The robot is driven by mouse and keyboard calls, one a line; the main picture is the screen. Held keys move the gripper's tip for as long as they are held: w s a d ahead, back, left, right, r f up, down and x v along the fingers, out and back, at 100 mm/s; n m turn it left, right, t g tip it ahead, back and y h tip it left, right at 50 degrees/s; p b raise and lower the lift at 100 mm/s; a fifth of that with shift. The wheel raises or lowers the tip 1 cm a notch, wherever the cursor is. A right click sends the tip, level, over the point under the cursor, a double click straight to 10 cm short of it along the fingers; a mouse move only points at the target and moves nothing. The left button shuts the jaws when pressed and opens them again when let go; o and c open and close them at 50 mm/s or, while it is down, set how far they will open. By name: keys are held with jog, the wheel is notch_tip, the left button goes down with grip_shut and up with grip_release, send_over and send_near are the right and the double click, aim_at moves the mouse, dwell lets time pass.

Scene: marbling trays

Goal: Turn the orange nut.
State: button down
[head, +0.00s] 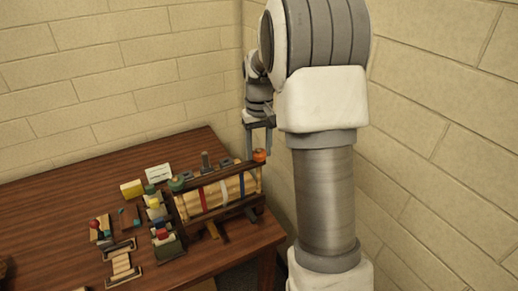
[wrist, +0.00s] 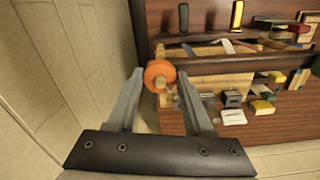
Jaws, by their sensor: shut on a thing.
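The orange nut (wrist: 160,72) is a round ring in the wrist view, with the end of a wooden rod showing at its middle. My gripper (wrist: 158,80) has one finger on each side of it and is shut on it. In the head view the orange nut (head: 260,155) sits at the right end of the wooden rack (head: 178,211), on top of its dark bar. My gripper (head: 258,145) reaches down onto it from above. The fingertips' exact contact is too small to make out there.
The rack holds pale rolls with red, blue and white bands. A green nut (head: 176,183) sits at its left end. Several small blocks and a yellow block (head: 131,189) lie to the left on the brown table (head: 60,210). Brick walls stand close behind and right.

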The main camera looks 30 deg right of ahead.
jog(key=shift+c, duration=1.5)
grip_release()
jog(key=shift+r, duration=0.1)
notch_tip(320, 180, up, 17)
jog(key=shift+p, duration=0.45)
